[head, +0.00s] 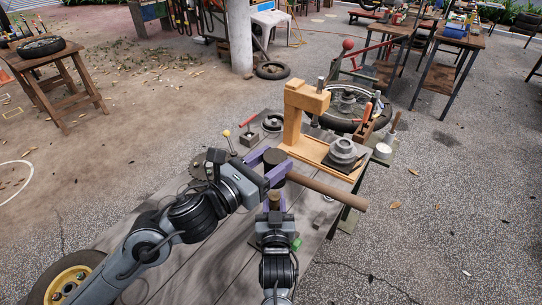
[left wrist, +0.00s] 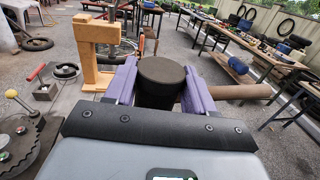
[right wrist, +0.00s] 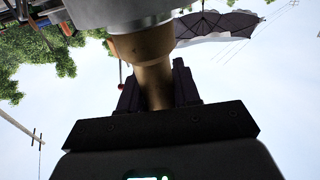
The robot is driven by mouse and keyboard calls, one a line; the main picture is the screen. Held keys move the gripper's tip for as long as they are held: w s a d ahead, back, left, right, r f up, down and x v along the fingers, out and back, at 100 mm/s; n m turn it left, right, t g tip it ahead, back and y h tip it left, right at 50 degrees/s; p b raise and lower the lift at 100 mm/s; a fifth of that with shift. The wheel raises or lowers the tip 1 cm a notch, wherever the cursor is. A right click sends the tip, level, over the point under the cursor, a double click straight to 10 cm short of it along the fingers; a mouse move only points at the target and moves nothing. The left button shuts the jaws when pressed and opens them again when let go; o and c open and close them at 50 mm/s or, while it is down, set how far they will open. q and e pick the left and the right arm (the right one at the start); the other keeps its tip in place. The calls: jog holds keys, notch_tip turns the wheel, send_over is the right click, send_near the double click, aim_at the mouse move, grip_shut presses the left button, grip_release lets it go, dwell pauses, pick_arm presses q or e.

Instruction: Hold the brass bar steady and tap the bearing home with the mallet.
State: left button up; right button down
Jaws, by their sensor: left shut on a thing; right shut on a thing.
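My left gripper (head: 276,166) is shut on the dark, round head (left wrist: 161,78) of what looks like the mallet. Its thick brown handle (head: 328,190) sticks out to the right, also in the left wrist view (left wrist: 240,92). My right gripper (head: 274,200) is just below and nearer, shut on a tan round bar, apparently the brass bar (right wrist: 154,85). The bar reaches up to a wider brown part beneath a grey body in the right wrist view; whether they touch I cannot tell. A grey stepped piece, probably the bearing and its housing (head: 342,152), sits beyond, right of both grippers.
A wooden press-like frame (head: 293,125) stands behind the grippers, with the grey piece on its base. A yellow-knobbed lever (head: 227,134) and a round dark part (head: 272,123) are to its left. The cart's planked top (head: 180,250) is mostly clear at front left.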

pick_arm(q)
jog(key=shift+f, duration=0.3)
pick_arm(e)
jog(key=shift+r, duration=0.1)
pick_arm(q)
notch_tip(320, 180, down, 4)
jog(key=shift+f, duration=0.25)
pick_arm(e)
jog(key=shift+s, duration=0.1)
pick_arm(q)
jog(key=shift+r, duration=0.15)
jog(key=shift+r, duration=2.2)
jog(key=shift+f, duration=0.1)
